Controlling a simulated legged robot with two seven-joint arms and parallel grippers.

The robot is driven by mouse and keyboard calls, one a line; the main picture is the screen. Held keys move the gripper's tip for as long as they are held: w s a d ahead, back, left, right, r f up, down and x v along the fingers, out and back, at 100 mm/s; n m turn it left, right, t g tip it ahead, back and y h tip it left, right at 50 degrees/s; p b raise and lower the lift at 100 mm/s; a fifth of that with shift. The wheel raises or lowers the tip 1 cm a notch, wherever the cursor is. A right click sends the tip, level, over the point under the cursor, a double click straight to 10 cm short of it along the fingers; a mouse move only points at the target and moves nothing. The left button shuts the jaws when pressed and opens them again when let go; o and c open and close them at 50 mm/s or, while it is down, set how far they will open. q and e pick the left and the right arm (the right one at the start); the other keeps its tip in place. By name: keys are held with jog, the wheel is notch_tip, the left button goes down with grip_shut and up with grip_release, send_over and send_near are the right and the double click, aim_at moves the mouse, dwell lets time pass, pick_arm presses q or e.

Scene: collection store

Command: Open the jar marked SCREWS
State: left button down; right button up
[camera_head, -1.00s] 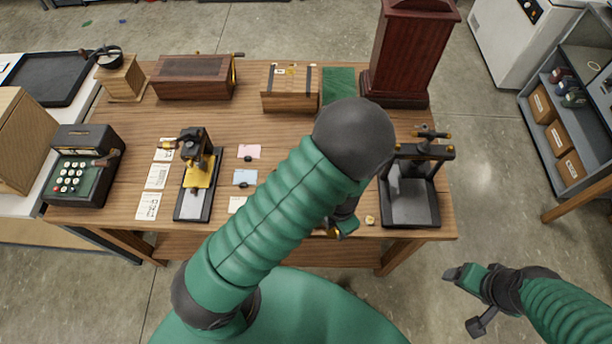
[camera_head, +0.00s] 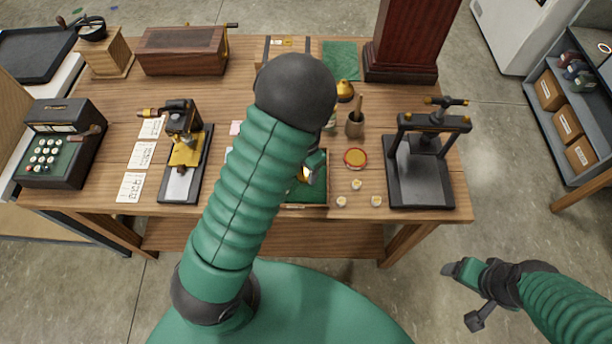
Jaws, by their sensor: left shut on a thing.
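My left arm reaches over the table and hides part of its middle. My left gripper (camera_head: 311,170) is low over a shallow green-lined tray (camera_head: 306,206). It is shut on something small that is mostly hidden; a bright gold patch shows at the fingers. No jar with a readable SCREWS label shows. A round red-rimmed, gold-topped piece, perhaps a lid (camera_head: 355,158), lies on the table right of my gripper. My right gripper (camera_head: 460,271) hangs in front of the table over the floor, its jaws unclear.
A wooden mortar and pestle (camera_head: 355,124) and a black press (camera_head: 422,165) stand to the right. Several small white-and-gold pieces (camera_head: 357,184) lie near the front edge. A microscope-like device (camera_head: 184,150), paper cards (camera_head: 141,155) and a keyed machine (camera_head: 58,145) are left.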

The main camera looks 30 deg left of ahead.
pick_arm(q)
jog(key=shift+d+r, duration=0.1)
jog(key=shift+d, duration=0.1)
jog(key=shift+w+d, duration=0.1)
jog(key=shift+d, duration=0.05)
jog(key=shift+d+f, duration=0.1)
jog(key=shift+f, duration=0.1)
jog(key=c, duration=1)
grip_release()
jog(key=shift+c, duration=0.2)
jog(key=shift+o, duration=1.4)
jog(key=shift+a, duration=0.3)
pick_arm(e)
jog(key=shift+w+d, duration=0.1)
jog(key=shift+d, duration=0.1)
pick_arm(q)
jog(key=shift+d, duration=0.2)
pick_arm(e)
jog(key=shift+d, duration=0.2)
jog(key=shift+a, duration=0.1)
